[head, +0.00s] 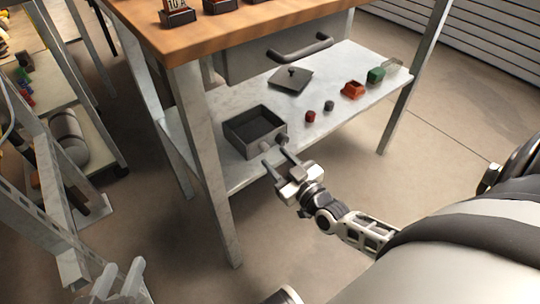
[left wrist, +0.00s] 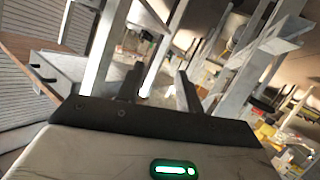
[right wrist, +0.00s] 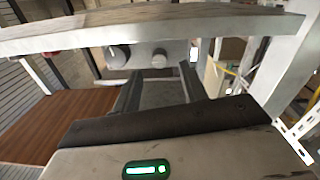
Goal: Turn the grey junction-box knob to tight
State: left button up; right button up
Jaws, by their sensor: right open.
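The open grey junction box (head: 229,136) stands on the metal shelf under the workbench. Two knobs sit on its front face: a lighter grey one (head: 265,146) and a darker one (head: 281,139). In the right wrist view the darker knob (right wrist: 118,56) and the lighter knob (right wrist: 159,58) both show beyond the fingertips. My right gripper (head: 275,163) is open and empty just in front of and below the knobs, apart from them as far as I can see. My left gripper (head: 121,272) is open and empty low at the left, far from the box; its fingers (left wrist: 159,84) show in the left wrist view.
A dark lid (head: 290,80), a red knob-like piece (head: 310,117), a dark one (head: 329,105), an orange-red box (head: 353,90) and a green box (head: 376,75) lie on the shelf. A bench leg (head: 212,165) stands left of my right gripper. A drawer (head: 262,62) hangs above.

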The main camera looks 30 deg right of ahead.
aim_at(267, 149)
jog(key=w, duration=0.2)
jog(key=shift+w+a+f+b, duration=0.1)
jog(key=shift+w+b, duration=0.2)
pick_arm(q)
jog(key=shift+d+r+t, duration=0.15)
jog(key=shift+r+t, duration=0.15)
jog(key=shift+r, duration=0.15)
pick_arm(e)
jog(key=shift+w, duration=0.55)
grip_shut()
